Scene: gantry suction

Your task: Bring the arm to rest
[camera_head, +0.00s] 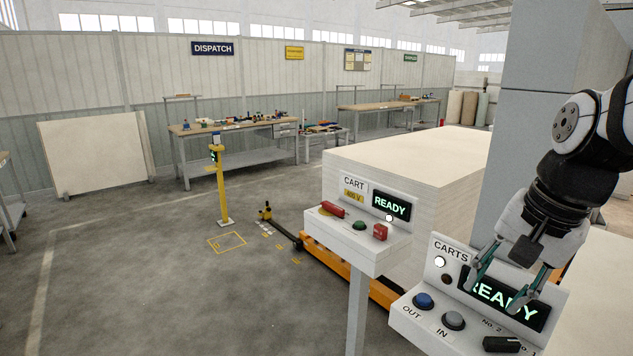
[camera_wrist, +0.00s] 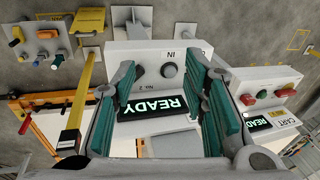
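My arm comes in from the right in the head view, and my gripper (camera_head: 497,283) hangs in front of the CARTS panel (camera_head: 412,315). The panel has a lit READY display, a blue OUT button (camera_head: 423,301), a grey IN button (camera_head: 453,320) and a black knob (camera_head: 502,344). In the wrist view my gripper (camera_wrist: 165,105) has its two green-padded fingers spread apart with nothing between them. I cannot tell whether the fingertips touch the panel.
A CART pedestal (camera_head: 357,245) with red and green controls stands left of the panel. A large pale stack (camera_head: 420,165) and a grey pillar (camera_head: 540,120) are close behind. A yellow post (camera_head: 221,185) stands farther left. The floor (camera_head: 130,280) at left is open.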

